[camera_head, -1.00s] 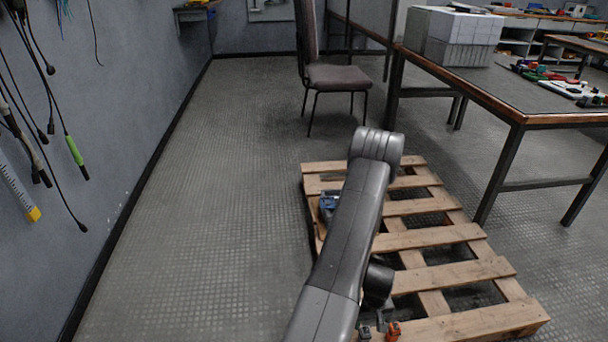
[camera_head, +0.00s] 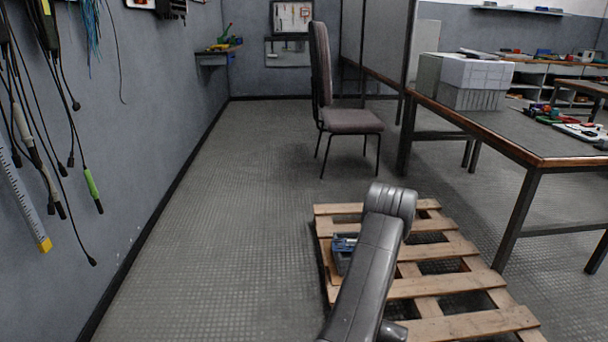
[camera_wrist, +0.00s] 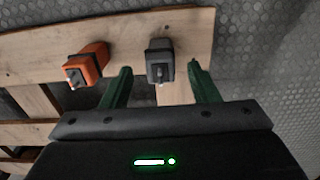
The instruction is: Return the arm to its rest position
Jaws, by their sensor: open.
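My gripper (camera_wrist: 160,88) shows in the wrist view with its two dark green fingers spread apart. A dark grey plug-like block (camera_wrist: 160,62) with a dark prong lies on the pallet board and appears between the fingertips; the fingers do not close on it. An orange block (camera_wrist: 88,64) of similar shape lies to its left, outside the fingers. In the head view my grey arm reaches up over the wooden pallet (camera_head: 450,287), and my gripper is out of sight there.
A blue-grey box (camera_head: 343,250) sits on the pallet's left side, partly behind my arm. A chair (camera_head: 350,121) stands beyond the pallet. A workbench (camera_head: 518,138) with a white box (camera_head: 470,82) is at right. Cables (camera_head: 92,184) hang on the left wall. The left floor is clear.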

